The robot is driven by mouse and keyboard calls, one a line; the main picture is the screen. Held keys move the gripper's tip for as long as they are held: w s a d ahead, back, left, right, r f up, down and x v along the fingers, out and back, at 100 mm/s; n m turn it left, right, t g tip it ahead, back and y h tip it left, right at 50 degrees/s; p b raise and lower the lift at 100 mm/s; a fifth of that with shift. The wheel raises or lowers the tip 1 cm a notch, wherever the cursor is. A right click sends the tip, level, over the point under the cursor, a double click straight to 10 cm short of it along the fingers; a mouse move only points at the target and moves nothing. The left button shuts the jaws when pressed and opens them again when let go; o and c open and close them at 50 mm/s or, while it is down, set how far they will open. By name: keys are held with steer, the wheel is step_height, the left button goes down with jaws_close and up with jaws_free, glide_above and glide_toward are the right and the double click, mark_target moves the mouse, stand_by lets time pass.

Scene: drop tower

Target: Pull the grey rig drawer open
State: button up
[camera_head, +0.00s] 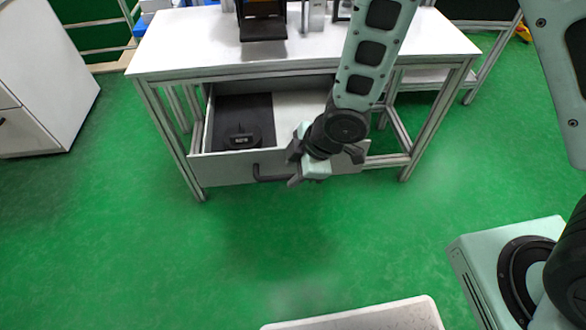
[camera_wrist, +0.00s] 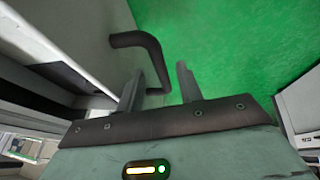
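The grey rig drawer (camera_head: 225,168) under the white table stands pulled out, with its inside visible from above. Its black bar handle (camera_head: 268,178) is on the front face, and its right part is hidden behind my gripper (camera_head: 291,167). In the wrist view, the bent handle (camera_wrist: 153,55) runs from the drawer front down between the two fingers of my gripper (camera_wrist: 161,85). The fingers are apart, with green floor showing between the handle and the right finger. I cannot tell whether the left finger touches the bar.
A dark round object (camera_head: 242,138) sits on a black insert in the drawer's left part. The white table (camera_head: 190,45) carries a black device (camera_head: 262,20) at the back. A white cabinet (camera_head: 45,85) stands at left. The green floor before the drawer is clear.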

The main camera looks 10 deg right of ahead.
steer(key=p+v, duration=0.6)
steer(key=v, duration=1)
steer(key=shift+r+p, duration=0.2)
steer(key=shift+p, duration=0.1)
steer(key=shift+d, duration=0.1)
steer(key=s+d+r+m+g+h, duration=0.15)
steer(key=s+r+m+h, duration=0.25)
steer(key=s+r+m, duration=0.75)
step_height(320, 180, up, 13)
steer(key=s+n+p, duration=0.1)
steer(key=s+p, duration=0.1)
steer(key=p, duration=1.1)
steer(key=shift+g, duration=0.35)
steer(key=shift+r, duration=0.1)
